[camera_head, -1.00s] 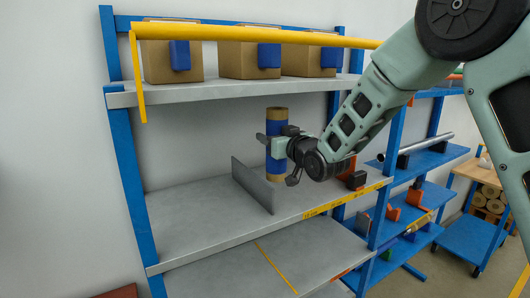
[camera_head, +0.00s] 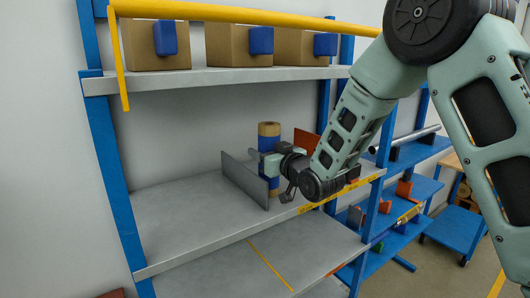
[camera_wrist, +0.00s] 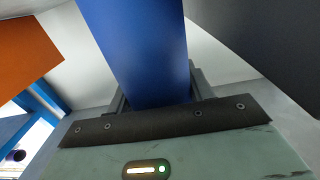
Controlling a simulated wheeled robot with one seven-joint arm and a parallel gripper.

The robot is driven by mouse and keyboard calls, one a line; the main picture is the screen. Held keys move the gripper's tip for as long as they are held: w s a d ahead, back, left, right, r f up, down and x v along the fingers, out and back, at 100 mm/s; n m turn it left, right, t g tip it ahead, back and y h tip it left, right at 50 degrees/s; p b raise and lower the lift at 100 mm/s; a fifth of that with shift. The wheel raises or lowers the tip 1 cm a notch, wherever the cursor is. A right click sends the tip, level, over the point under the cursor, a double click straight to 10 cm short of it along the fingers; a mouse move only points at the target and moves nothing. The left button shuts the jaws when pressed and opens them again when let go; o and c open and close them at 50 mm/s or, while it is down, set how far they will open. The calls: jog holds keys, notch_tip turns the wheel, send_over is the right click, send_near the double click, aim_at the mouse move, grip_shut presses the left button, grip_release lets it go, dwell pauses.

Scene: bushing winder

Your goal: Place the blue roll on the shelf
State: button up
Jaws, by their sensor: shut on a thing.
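The blue roll (camera_head: 268,145) is upright, with a brown core showing at its top and bottom. My gripper (camera_head: 272,163) is shut around its middle. The roll is at the middle shelf (camera_head: 190,222), just right of a grey upright divider plate (camera_head: 245,180). I cannot tell whether its lower end touches the shelf. In the wrist view the blue roll (camera_wrist: 145,50) fills the centre between the fingers, and its far end is hidden.
An orange plate (camera_head: 306,143) stands right of the roll. The upper shelf (camera_head: 210,78) holds brown boxes (camera_head: 240,45) with blue patches. A yellow bar (camera_head: 240,16) runs along its front. The middle shelf's left part is clear. A blue rack (camera_head: 405,155) stands at right.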

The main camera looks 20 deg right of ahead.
jog(key=o, duration=1.2)
jog(key=shift+r+p, duration=0.2)
jog(key=shift+p, duration=0.2)
jog(key=shift+b+v, duration=2.85)
jog(key=shift+v, duration=3.2)
jog(key=shift+f, duration=0.1)
